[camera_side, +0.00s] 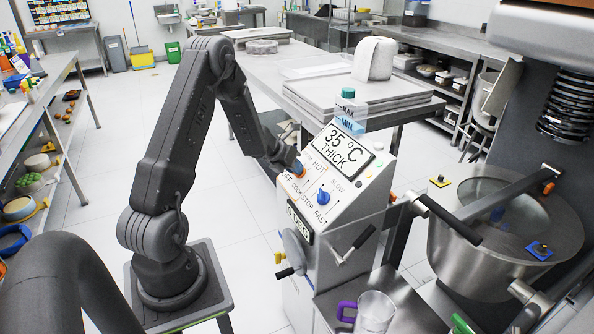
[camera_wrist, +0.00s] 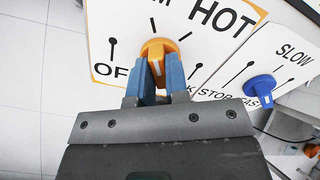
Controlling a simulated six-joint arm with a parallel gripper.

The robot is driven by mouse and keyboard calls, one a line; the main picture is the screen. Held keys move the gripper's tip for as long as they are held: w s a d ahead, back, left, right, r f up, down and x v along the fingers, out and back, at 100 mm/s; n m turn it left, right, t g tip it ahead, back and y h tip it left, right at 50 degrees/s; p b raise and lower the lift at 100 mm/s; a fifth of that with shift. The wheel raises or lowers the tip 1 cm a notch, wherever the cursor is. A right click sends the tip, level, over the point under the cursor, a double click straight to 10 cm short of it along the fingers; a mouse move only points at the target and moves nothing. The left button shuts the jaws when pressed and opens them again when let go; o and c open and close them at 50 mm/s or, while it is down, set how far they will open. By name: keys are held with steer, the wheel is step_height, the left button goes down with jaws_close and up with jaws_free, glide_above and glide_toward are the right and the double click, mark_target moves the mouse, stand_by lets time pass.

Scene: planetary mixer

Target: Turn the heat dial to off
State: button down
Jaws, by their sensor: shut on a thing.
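The heat dial is an orange knob (camera_wrist: 158,46) on the white panel of the mixer's control box (camera_side: 345,180). In the wrist view, labels OFF and HOT and short black tick marks stand around it. My gripper (camera_wrist: 155,76) has a blue finger on each side of the dial's orange grip and is shut on it. The grip runs down from the hub between the fingers; I cannot tell which mark its pointer faces. In the side view my gripper (camera_side: 298,169) is at the panel's left side and mostly hides the dial.
A blue speed knob (camera_wrist: 261,89), labelled SLOW, STOP and FAST, sits right of the dial. A display (camera_side: 345,150) above reads 35 °C THICK. A handwheel (camera_side: 296,250) and black-handled lever (camera_side: 355,243) stick out lower down. The steel mixer bowl (camera_side: 470,255) stands to the right.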

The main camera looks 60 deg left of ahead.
steer(key=n, duration=0.4)
steer(key=shift+n, duration=0.3)
steer(key=shift+n, duration=0.6)
steer(key=n, duration=0.3)
steer(key=n, duration=0.2)
steer(key=shift+n, duration=0.4)
steer(key=c, duration=1)
jaws_free()
